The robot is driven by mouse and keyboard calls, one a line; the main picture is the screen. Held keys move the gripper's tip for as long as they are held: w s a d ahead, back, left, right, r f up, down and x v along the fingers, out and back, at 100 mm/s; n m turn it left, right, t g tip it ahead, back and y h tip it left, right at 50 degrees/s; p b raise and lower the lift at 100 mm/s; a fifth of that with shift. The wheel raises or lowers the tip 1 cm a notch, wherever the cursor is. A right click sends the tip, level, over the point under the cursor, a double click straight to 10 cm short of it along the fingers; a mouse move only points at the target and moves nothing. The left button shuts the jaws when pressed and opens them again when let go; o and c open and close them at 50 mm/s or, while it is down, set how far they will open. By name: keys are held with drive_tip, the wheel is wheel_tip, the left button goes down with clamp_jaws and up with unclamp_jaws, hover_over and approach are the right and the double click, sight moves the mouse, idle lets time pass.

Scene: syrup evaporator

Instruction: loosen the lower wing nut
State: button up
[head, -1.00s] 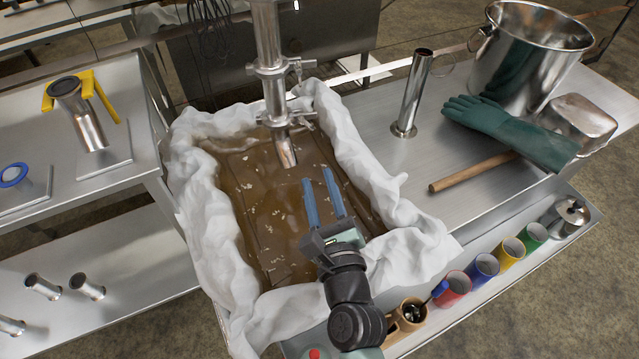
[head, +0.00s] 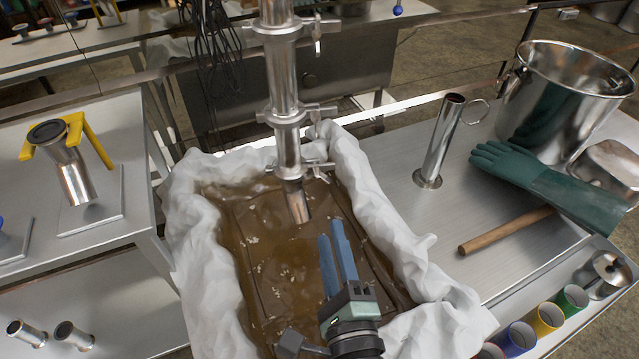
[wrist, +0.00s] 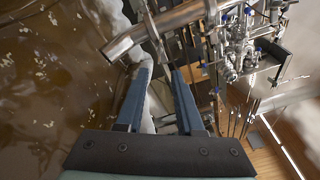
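A steel pipe (head: 283,80) hangs over the pan of brown liquid, with several clamps stacked along it. The lowest clamp (head: 300,168) sits just above the angled spout (head: 297,203); its wing nut (head: 322,170) sticks out to the right. Another clamp (head: 290,115) above it also has a wing nut (head: 321,112) on the right. My gripper (head: 332,230) is open and empty, below and slightly right of the spout, pointing up toward the pipe. In the wrist view, the pipe (wrist: 185,18) crosses beyond my open fingertips (wrist: 161,72), apart from them as far as I can tell.
White cloth (head: 205,270) lines the pan's rim. On the right bench stand a steel tube (head: 440,140), a green glove (head: 545,185), a wooden handle (head: 505,230) and a large pot (head: 565,95). Coloured cups (head: 547,317) line the front right. Air around the pipe is free.

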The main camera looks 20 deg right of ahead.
sight(318, 182)
drive_tip(key=p+x, duration=0.2)
drive_tip(key=x, duration=0.9)
clamp_jaws()
